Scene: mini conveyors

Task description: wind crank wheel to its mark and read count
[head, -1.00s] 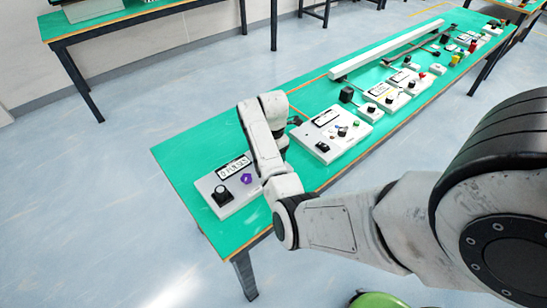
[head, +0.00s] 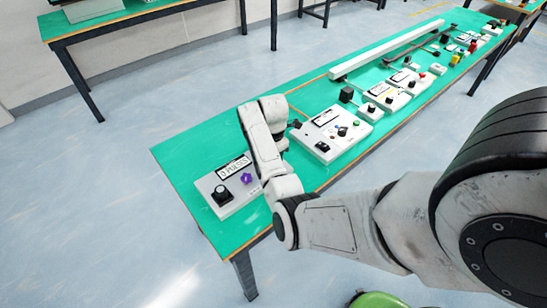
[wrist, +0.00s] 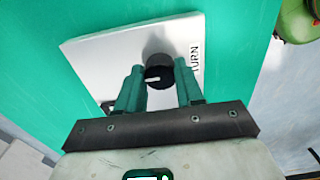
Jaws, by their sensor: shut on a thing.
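In the wrist view my gripper (wrist: 158,68) has its two green fingers on either side of a black round knob (wrist: 157,76) with a white mark line, and is shut on it. The knob stands on a white panel (wrist: 95,48) lettered "TURN" beside it. In the head view the fingers and this knob are hidden behind my arm. The near white panel (head: 232,207) there carries a display (head: 233,167) with dark characters too small to read surely, a black knob (head: 221,194) and a purple knob (head: 247,179).
The green table (head: 180,168) runs away to the upper right. A second white panel (head: 318,151) and several small devices stand farther along it. A long white bar (head: 385,50) lies along the back. Bare tabletop shows at the near left.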

